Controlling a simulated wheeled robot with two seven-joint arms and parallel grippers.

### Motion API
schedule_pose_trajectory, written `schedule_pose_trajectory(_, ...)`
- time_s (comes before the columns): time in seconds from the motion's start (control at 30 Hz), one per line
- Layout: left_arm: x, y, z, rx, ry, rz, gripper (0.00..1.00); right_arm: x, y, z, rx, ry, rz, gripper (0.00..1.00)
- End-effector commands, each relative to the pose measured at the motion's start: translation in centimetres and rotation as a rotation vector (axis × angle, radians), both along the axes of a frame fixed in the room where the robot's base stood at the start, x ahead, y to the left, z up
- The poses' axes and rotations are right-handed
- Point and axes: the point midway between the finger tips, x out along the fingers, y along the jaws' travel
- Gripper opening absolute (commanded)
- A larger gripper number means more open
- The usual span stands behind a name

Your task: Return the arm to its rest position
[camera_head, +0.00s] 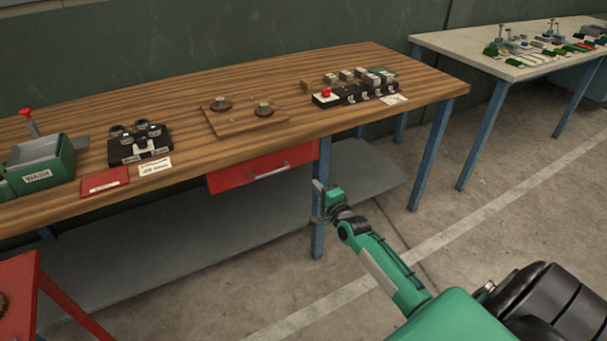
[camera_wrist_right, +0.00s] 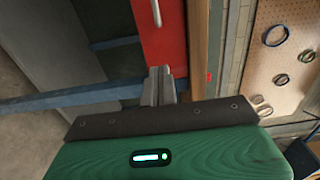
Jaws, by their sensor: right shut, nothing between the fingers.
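My right arm (camera_head: 385,265) is green and reaches from the lower right of the head view toward the front of the wooden workbench (camera_head: 250,80). My right gripper (camera_head: 318,201) is at its end, below the bench top's front edge, near the red drawer (camera_head: 262,166) and a blue leg. In the right wrist view the gripper's fingers (camera_wrist_right: 159,85) are together with nothing between them. The red drawer (camera_wrist_right: 160,30) shows just beyond them. I cannot tell whether the gripper touches the bench. My left gripper is out of view.
The bench holds a green bin (camera_head: 40,163), a black holder (camera_head: 138,144), a wooden board (camera_head: 240,117) and a black block row (camera_head: 355,88). A grey lower shelf (camera_head: 200,232) lies beneath. A second table (camera_head: 520,60) stands at the right. Floor between the tables is clear.

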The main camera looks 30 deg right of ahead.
Motion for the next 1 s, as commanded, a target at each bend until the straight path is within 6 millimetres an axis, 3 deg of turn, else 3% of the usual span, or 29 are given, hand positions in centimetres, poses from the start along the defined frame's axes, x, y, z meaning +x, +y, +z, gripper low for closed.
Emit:
schedule_pose_trajectory(0.27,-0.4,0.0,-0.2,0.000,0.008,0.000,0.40,-0.4,0.3,-0.4,-0.010,0.012,0.004,0.00)
schedule_pose_trajectory(0.37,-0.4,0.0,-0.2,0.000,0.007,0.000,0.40,-1.3,1.7,-2.7,-0.072,0.077,0.027,0.00)
schedule_pose_trajectory(0.47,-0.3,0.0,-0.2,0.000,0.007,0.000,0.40,-3.4,4.4,-7.2,-0.205,0.208,0.087,0.00)
schedule_pose_trajectory(0.67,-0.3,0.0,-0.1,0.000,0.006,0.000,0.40,-11.4,11.3,-18.2,-0.585,0.536,0.316,0.00)
schedule_pose_trajectory(0.8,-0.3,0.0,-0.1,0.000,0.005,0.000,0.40,-18.9,15.7,-24.5,-0.845,0.732,0.541,0.00)
schedule_pose_trajectory(1.0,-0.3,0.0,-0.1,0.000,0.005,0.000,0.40,-28.9,20.1,-29.9,-1.132,0.915,0.872,0.00)
